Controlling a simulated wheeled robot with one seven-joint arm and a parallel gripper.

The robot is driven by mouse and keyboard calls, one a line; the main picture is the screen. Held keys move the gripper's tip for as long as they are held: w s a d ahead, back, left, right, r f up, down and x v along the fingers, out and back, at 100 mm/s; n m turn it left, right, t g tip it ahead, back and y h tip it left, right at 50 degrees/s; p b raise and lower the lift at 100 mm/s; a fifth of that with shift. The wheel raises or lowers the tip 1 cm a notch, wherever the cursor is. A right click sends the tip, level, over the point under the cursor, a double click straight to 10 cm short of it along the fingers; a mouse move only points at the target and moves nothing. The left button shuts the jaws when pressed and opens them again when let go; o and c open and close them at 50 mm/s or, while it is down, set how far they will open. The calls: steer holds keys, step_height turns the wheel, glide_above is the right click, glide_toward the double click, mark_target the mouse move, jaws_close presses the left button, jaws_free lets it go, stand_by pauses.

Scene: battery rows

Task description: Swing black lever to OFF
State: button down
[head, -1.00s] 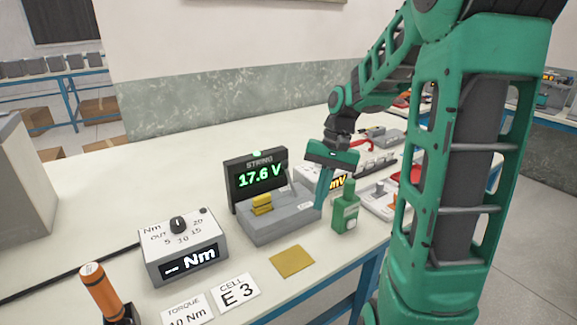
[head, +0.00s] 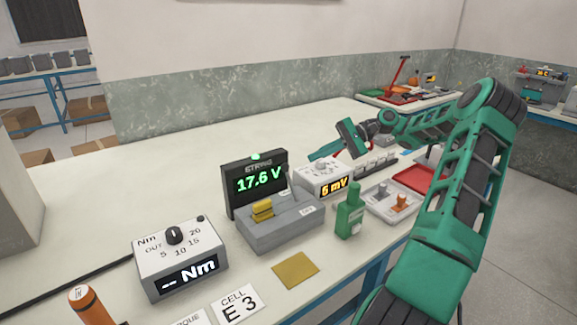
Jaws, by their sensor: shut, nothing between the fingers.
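The grey switch box (head: 275,234) stands on the bench in front of the black STRING display (head: 257,183), which reads 17.6 V. A yellow block (head: 262,210) sits on the box's left part. A thin dark lever (head: 292,194) shows on the box's top, behind and right of the yellow block; its exact angle is hard to make out. A small pale label (head: 307,210) is at the box's right end, too small to read. My gripper (head: 314,156) is shut and empty, above and behind the box, with its fingers pointing left, clear of the lever.
A green bottle-shaped object (head: 349,212) stands just right of the box. A mV meter (head: 325,178) sits behind it, and a white tray (head: 378,209) lies to the right. The Nm unit (head: 180,258) is at the left. Bare bench lies behind the display.

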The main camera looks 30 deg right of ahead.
mark_target(290, 182)
steer(key=shift+d+r, duration=0.15)
steer(key=shift+d, duration=0.25)
steer(key=shift+a, duration=0.1)
steer(key=x, duration=0.9)
steer(key=shift+w+a, duration=0.2)
steer(key=shift+a, duration=0.1)
steer(key=shift+s+a, duration=0.1)
